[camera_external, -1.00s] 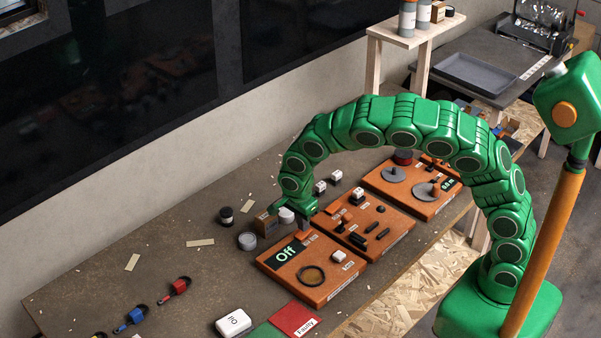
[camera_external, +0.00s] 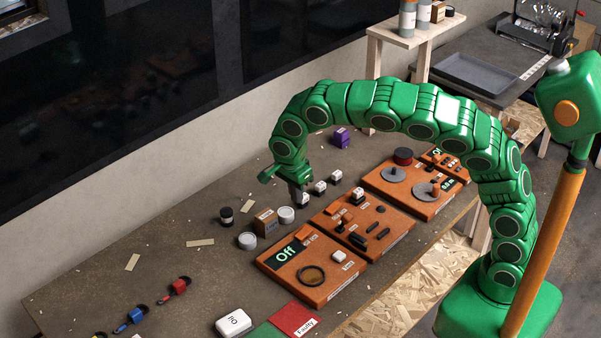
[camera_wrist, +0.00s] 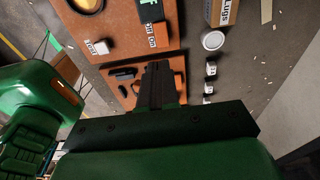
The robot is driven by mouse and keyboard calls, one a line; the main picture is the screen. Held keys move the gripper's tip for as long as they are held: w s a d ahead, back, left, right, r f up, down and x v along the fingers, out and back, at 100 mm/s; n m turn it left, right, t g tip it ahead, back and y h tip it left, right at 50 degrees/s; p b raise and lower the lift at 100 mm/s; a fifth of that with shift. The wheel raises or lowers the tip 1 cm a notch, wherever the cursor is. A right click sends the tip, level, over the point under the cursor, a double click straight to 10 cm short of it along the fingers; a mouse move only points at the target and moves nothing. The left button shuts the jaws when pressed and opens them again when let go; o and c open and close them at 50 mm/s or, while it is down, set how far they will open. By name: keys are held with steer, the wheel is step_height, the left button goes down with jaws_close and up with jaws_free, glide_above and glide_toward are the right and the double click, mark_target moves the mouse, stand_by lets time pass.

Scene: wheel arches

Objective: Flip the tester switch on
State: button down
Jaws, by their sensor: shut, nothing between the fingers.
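The tester is an orange panel (camera_external: 285,273) with a dark display (camera_external: 287,254) that reads "Off". A small orange block (camera_external: 303,233), apparently the switch, sits at its far edge beside small labels (camera_external: 312,238). Which way it is set is too small to tell. In the wrist view, part of the tester (camera_wrist: 115,22) shows at the top, with two labels (camera_wrist: 155,35) near its edge. My gripper (camera_external: 304,204) is shut and empty, pointing down beyond the panels, apart from the tester. Its fingers (camera_wrist: 159,66) also show in the wrist view.
A second orange panel (camera_external: 338,225) with black parts lies right of the tester. Small white blocks (camera_external: 320,187) stand close to my gripper. A brown box (camera_external: 266,222) and a white round container (camera_external: 286,215) stand left of it.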

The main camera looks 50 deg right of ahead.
mark_target(308, 228)
steer(key=shift+d+r+h, duration=0.15)
steer(key=shift+d+h, duration=0.25)
steer(key=shift+d, duration=0.3)
steer(key=x, duration=1.4)
